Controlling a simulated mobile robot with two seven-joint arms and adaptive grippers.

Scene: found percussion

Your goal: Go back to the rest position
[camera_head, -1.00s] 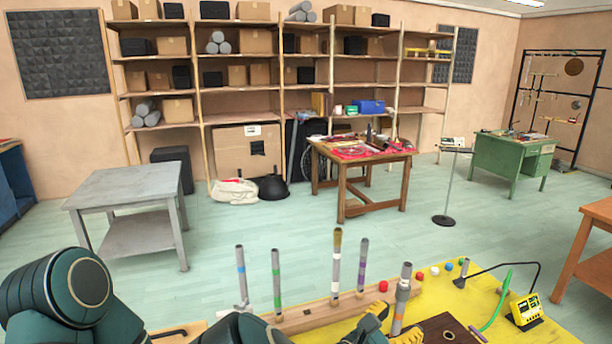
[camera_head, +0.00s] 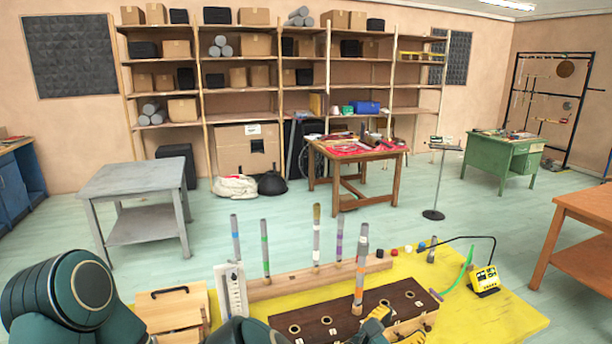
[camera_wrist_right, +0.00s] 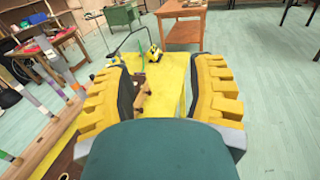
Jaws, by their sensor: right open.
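My right gripper (camera_head: 376,329) shows at the bottom of the head view, its yellow fingers beside a dark brown box with holes in its top (camera_head: 308,322). In the right wrist view the two yellow fingers (camera_wrist_right: 168,92) are spread wide with nothing between them. A grey tube with orange and white bands (camera_head: 360,285) stands upright at the box, just above the gripper in the picture and not held. My left gripper is not in view; a dark green arm link of mine fills the lower left.
Several banded tubes (camera_head: 316,236) stand along a wooden rail (camera_head: 320,279) on the yellow table (camera_head: 500,318). A yellow meter (camera_head: 485,280) with a green cable lies at the right. A white gauge panel (camera_head: 232,290) and a small wooden box (camera_head: 172,306) are at the left.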

